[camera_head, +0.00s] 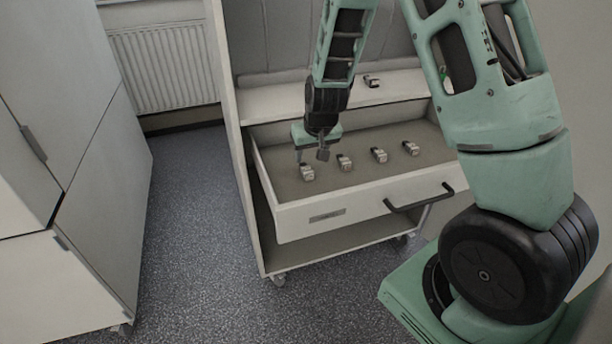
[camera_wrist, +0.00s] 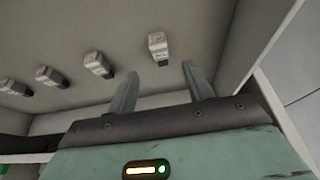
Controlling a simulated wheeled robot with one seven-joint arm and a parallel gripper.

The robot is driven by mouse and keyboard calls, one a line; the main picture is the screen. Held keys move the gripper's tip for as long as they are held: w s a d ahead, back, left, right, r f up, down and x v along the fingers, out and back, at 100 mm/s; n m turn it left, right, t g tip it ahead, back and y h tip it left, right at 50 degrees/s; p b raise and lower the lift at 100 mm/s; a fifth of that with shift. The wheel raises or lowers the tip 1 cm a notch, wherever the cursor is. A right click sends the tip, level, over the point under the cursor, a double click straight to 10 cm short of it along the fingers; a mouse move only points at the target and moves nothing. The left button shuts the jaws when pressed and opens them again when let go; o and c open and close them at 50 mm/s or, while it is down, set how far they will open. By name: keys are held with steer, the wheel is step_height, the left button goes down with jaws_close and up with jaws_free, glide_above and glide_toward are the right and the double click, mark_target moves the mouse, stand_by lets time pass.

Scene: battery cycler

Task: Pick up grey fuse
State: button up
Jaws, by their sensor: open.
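Several small grey fuses lie in a row in an open drawer. In the head view the leftmost fuse (camera_head: 307,173) is just below my gripper (camera_head: 311,156), and the others lie to its right, the nearest of them a second fuse (camera_head: 345,162). In the wrist view the fuse closest to my gripper (camera_wrist: 160,72) is the grey one (camera_wrist: 157,44), ahead of the gap between the fingers and apart from them. My gripper is open and holds nothing.
The drawer (camera_head: 350,199) stands open from a white cabinet, with a black handle (camera_head: 420,199) on its front. Its left wall is close to my gripper. A small item (camera_head: 372,82) lies on the shelf above. A grey cupboard (camera_head: 105,190) stands at left, with clear floor between.

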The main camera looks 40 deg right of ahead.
mark_target(308, 171)
steer(key=shift+x, duration=1)
steer(key=shift+s+x, duration=0.15)
steer(key=shift+x, duration=1.2)
steer(key=shift+s+x, duration=0.15)
steer(key=shift+x, duration=1.2)
steer(key=shift+a, duration=0.1)
steer(key=c, duration=1.1)
step_height(308, 171, up, 10)
steer(key=shift+p, duration=0.4)
